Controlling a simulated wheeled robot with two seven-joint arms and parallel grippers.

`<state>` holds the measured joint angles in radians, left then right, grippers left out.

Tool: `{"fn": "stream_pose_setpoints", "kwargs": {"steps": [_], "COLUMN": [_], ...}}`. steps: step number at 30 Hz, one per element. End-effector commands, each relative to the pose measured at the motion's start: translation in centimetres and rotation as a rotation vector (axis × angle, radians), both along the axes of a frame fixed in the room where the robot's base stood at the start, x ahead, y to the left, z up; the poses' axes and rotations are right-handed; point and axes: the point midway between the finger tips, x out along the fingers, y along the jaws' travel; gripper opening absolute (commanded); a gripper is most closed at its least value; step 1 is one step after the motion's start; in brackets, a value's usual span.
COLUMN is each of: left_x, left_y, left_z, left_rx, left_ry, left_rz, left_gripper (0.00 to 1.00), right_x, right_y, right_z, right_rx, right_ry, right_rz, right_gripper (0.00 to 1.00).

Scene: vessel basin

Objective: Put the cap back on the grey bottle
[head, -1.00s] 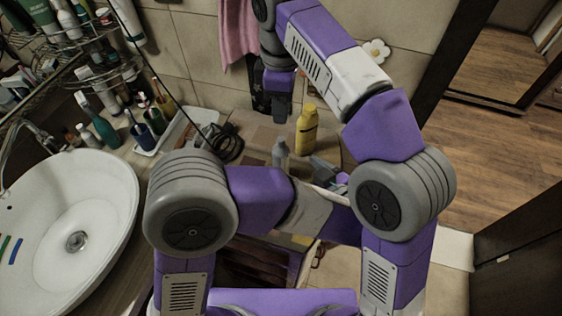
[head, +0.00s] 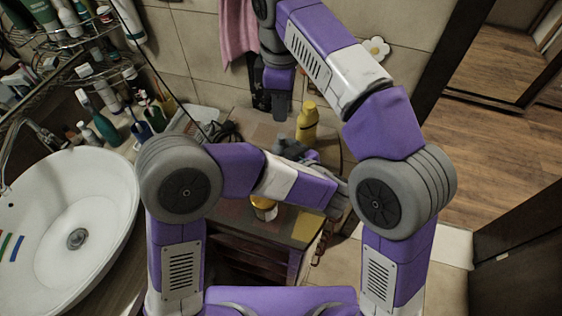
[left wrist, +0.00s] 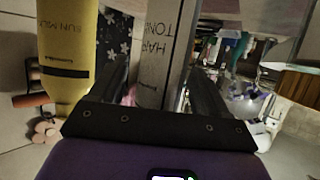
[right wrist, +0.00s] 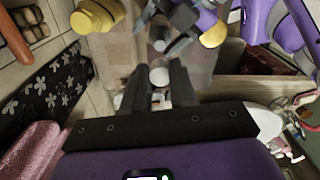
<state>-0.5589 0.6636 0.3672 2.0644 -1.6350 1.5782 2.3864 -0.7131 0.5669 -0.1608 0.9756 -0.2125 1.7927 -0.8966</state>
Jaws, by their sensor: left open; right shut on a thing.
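The grey bottle (left wrist: 165,42) stands between the fingers of my left gripper (left wrist: 155,88) in the left wrist view, its lettering upside down. That gripper is open around it, with a finger on each side. In the head view my left gripper (head: 292,150) is low over the cabinet top, and the bottle is hard to make out there. My right gripper (head: 279,108) points down, above and behind it. In the right wrist view it is shut on a pale round cap (right wrist: 160,74). The bottle's top (right wrist: 159,45) shows just beyond the cap, apart from it in the picture.
A yellow bottle (head: 307,122) stands close to my left gripper. A yellow-lidded jar (head: 264,207) is near the front of the cabinet top (head: 300,228). A white basin (head: 60,200), a wire rack and toiletries fill the left. A pink towel (head: 238,28) hangs behind.

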Motion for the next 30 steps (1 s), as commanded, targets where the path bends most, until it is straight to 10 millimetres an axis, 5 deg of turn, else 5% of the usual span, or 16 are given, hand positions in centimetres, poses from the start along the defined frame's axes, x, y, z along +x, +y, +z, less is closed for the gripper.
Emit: {"fn": "stream_pose_setpoints", "kwargs": {"steps": [15,30], "left_x": [1.15,1.14], "left_y": [0.77,0.75], "left_z": [-0.57,-0.55], "left_rx": [0.0,0.0], "left_ry": [0.0,0.0], "left_rz": [0.0,0.0], "left_gripper": [0.74,0.0], "right_x": [0.0,0.0], "right_y": [0.0,0.0], "right_z": [0.01,0.0], "right_rx": [0.0,0.0], "right_ry": [0.0,0.0], "right_rz": [0.0,0.0], "right_gripper": [0.0,0.0]}}
